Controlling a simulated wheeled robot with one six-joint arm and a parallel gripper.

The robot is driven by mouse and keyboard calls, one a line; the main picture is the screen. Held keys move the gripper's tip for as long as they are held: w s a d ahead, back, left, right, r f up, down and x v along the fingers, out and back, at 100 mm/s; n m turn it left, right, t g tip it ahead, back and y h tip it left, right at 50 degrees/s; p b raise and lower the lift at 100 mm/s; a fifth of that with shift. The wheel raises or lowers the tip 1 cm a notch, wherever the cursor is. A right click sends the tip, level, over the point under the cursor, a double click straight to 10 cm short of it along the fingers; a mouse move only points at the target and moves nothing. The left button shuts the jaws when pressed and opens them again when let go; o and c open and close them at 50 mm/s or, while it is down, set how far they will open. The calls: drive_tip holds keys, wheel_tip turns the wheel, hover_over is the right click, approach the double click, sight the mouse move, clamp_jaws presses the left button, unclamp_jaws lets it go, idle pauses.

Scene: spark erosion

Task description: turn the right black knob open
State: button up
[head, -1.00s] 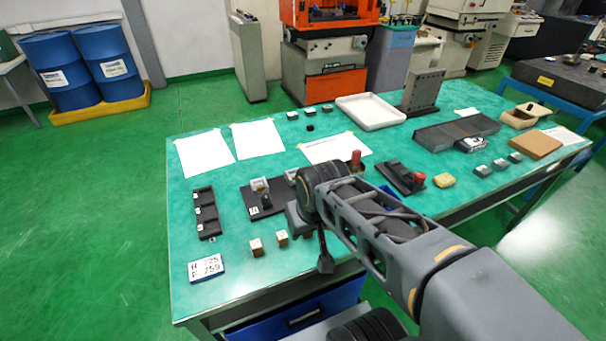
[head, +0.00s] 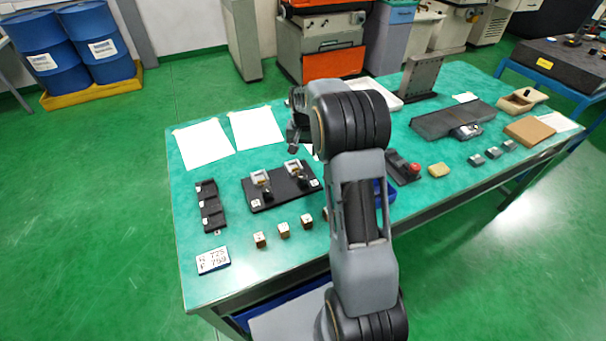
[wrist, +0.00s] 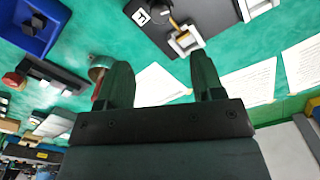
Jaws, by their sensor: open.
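A black base plate (head: 278,190) on the green table carries two metal fixtures, each with a black knob. The right black knob (head: 302,182) stands in front of the right fixture (head: 294,168); the left black knob (head: 267,197) stands in front of the left fixture (head: 261,180). In the wrist view one black knob (wrist: 159,13) shows at the top edge beside a fixture (wrist: 184,41) and a white label; it seems to be the right one. My gripper (wrist: 160,62) is open and empty, apart from the plate. In the head view my arm partly hides it.
Several small brass blocks (head: 283,230) stand in front of the plate. A black rack (head: 210,206) is to the left. A blue bin (wrist: 36,25) and a red-knobbed black block (head: 403,167) are to the right. White sheets (head: 204,144) lie behind, flat and clear.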

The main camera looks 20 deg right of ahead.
sight(303, 177)
wheel_tip(303, 177, down, 13)
drive_tip(key=shift+p, duration=0.95)
drive_tip(key=shift+c, duration=0.2)
drive_tip(key=c, duration=0.9)
